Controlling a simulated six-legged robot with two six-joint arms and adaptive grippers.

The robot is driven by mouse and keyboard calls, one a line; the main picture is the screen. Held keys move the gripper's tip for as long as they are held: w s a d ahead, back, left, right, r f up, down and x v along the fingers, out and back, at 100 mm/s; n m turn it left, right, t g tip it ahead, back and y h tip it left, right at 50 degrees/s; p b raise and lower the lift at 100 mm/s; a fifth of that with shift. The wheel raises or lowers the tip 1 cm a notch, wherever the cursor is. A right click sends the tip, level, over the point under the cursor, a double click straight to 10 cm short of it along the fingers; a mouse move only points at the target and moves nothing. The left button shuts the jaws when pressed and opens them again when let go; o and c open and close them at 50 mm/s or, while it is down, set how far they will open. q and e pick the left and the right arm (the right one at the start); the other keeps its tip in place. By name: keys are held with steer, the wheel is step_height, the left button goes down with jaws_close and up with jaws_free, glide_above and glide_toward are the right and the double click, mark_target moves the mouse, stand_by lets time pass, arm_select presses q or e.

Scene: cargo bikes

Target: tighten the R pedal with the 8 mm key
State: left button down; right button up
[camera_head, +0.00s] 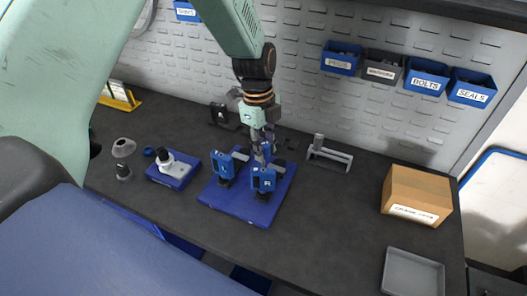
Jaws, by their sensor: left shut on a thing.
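My left gripper (264,146) points down over the blue mat (224,202). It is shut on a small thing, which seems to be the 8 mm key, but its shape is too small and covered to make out. The pedal marked R, a blue block (263,181), stands on the mat just below and in front of the gripper. Another blue pedal block (222,166) stands to its left. Whether the held thing touches the R pedal, I cannot tell. My right gripper is not in view.
A blue tray with a white part (178,168) lies left of the mat. A grey bracket (330,153) stands to the right. A cardboard box (417,194) and a grey tray (412,273) sit far right. Labelled bins (427,77) hang on the wall.

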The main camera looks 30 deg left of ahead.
arm_select(q)
steer(key=shift+r, duration=0.1)
steer(key=shift+w+r+p, duration=0.1)
steer(key=shift+r+p, duration=0.35)
steer(key=shift+r, duration=0.15)
steer(key=shift+r+p, duration=0.4)
steer(key=shift+r, duration=1.4)
steer(key=shift+f, duration=0.1)
